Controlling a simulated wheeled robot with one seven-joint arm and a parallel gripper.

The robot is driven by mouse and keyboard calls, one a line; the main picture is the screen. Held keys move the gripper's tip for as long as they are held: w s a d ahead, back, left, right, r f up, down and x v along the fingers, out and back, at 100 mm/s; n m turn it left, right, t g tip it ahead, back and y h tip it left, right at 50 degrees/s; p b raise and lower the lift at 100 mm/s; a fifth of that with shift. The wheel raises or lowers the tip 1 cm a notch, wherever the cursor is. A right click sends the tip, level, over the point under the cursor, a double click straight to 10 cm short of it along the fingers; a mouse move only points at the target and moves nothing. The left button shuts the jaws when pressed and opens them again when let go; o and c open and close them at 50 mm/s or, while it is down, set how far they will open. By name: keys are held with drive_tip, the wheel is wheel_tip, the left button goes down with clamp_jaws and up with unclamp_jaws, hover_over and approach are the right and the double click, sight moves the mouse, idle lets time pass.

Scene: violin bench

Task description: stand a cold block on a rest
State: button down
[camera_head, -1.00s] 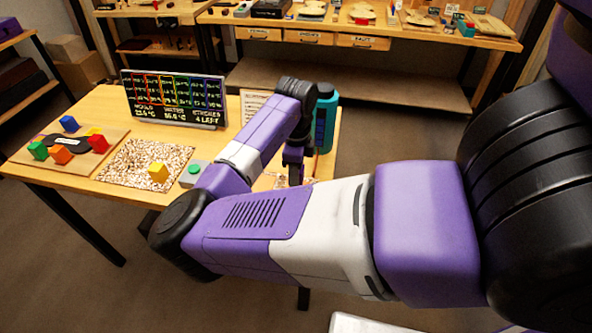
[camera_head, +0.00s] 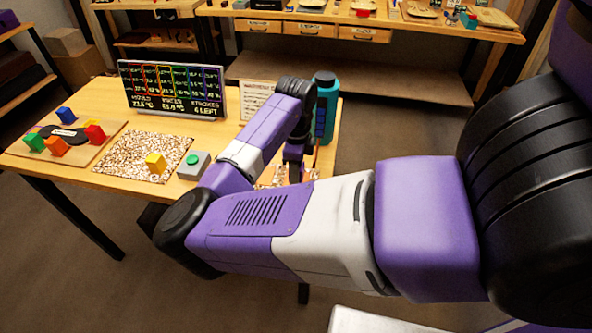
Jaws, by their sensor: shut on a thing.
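My gripper (camera_head: 293,172) points down over the right end of the bench, just left of the teal bottle. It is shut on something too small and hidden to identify. I cannot tell which block is cold. No rest can be made out clearly; my arm hides part of the bench's right side.
A dark display panel (camera_head: 172,90) stands at the bench's back. A grey box with a green button (camera_head: 194,165) sits right of the mat. The teal bottle (camera_head: 325,105) stands close beside my gripper. A paper card (camera_head: 256,98) is behind my arm.

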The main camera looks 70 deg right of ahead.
drive_tip(key=shift+f, duration=0.3)
drive_tip(key=c, duration=0.9)
unclamp_jaws()
drive_tip(key=shift+o, duration=0.2)
drive_tip(key=shift+r, duration=0.15)
wheel_tip(320, 180, up, 8)
drive_tip(key=shift+f+b, duration=0.2)
drive_tip(key=shift+b, duration=0.35)
